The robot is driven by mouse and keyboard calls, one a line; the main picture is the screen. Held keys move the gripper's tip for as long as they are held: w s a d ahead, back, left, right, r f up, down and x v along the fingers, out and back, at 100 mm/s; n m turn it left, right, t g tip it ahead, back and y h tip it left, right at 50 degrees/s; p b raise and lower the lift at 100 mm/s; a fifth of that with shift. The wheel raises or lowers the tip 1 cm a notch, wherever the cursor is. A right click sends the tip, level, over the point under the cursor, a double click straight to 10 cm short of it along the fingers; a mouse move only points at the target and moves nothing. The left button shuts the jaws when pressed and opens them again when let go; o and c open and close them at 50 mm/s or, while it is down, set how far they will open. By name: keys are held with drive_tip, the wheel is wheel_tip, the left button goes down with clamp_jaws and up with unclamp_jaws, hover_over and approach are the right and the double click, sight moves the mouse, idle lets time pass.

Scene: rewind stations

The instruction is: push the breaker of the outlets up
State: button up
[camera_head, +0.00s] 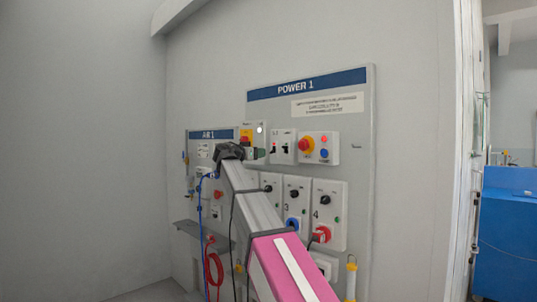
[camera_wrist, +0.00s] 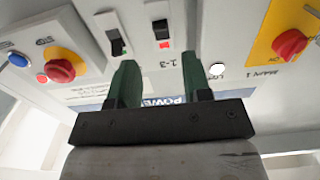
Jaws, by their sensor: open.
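Two small breaker switches sit side by side on the POWER 1 panel, the left one (camera_head: 273,149) and the right one (camera_head: 286,149). In the wrist view, which is upside down, the breaker marked 1-3 (camera_wrist: 161,31) has a black lever with red showing beside it. The other breaker (camera_wrist: 117,43) has a black lever and stands to its left there. Which one serves the outlets I cannot tell for certain. My gripper (camera_wrist: 160,72) is open and empty, its green fingers apart, close in front of the panel; in the head view it shows left of the breakers (camera_head: 252,154).
A box with a red knob and blue button (camera_head: 319,147) stands right of the breakers. A yellow-backed red main switch (camera_head: 246,136) and a white lamp (camera_head: 260,130) are left. Numbered switch boxes (camera_head: 328,213) sit below. My arm hides part of the panel.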

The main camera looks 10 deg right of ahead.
sight(271, 152)
drive_tip(key=x, duration=0.7)
drive_tip(key=shift+w+d, duration=0.1)
clamp_jaws()
